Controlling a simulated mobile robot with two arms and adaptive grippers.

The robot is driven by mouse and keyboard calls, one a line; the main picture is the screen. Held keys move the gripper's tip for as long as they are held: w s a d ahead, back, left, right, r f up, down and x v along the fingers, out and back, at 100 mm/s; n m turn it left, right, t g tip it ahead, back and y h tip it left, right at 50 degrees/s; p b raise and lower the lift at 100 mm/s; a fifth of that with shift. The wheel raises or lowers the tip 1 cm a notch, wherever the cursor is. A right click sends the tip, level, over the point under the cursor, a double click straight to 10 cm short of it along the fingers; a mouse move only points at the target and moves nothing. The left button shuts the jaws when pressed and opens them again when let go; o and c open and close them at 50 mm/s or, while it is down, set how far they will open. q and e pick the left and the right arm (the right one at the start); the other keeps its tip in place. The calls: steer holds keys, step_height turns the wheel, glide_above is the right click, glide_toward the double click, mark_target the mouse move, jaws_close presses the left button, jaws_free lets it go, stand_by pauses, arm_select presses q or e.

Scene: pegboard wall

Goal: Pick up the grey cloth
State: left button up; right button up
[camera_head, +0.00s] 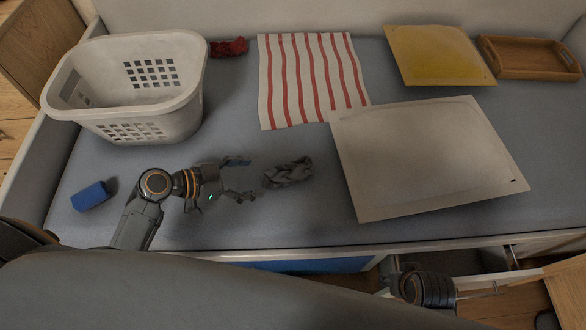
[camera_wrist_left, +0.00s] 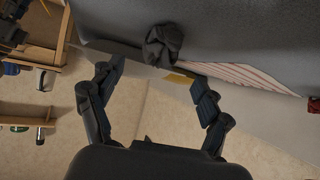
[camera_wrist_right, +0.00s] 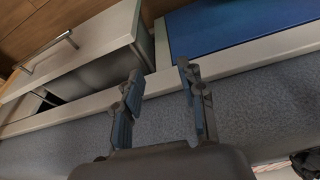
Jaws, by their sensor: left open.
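The grey cloth (camera_head: 288,173) lies crumpled on the blue-grey surface, near the middle of the front part. My left gripper (camera_head: 243,178) is open and empty, just left of the cloth, with its fingers pointing towards it and a small gap between. In the left wrist view the cloth (camera_wrist_left: 163,45) shows ahead of the two spread fingers, not between them. My right gripper shows in the right wrist view (camera_wrist_right: 160,76) with its fingers apart and nothing between them. It is over the front edge, near an open drawer (camera_wrist_right: 75,70).
A white basket (camera_head: 135,112) stands at the back left, with a red cloth (camera_head: 229,47) beside it. A blue block (camera_head: 91,196) lies at the left. A striped cloth (camera_head: 310,82), white board (camera_head: 430,155), yellow board (camera_head: 437,55) and wooden tray (camera_head: 530,57) lie behind and to the right.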

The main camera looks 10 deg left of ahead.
mark_target(284, 174)
arm_select(q)
steer(key=x, duration=0.4)
steer(key=shift+w+d+f, duration=0.15)
steer(key=shift+d, duration=0.15)
steer(key=x, duration=0.4)
steer(key=shift+d+b, duration=0.25)
steer(key=shift+b, duration=0.05)
steer(key=shift+w+d, duration=0.25)
steer(key=shift+d, duration=0.05)
steer(key=shift+f, duration=0.15)
steer(key=c, duration=0.8)
arm_select(e)
steer(key=v, duration=0.2)
steer(key=shift+d+r, duration=0.1)
steer(key=shift+r, duration=0.3)
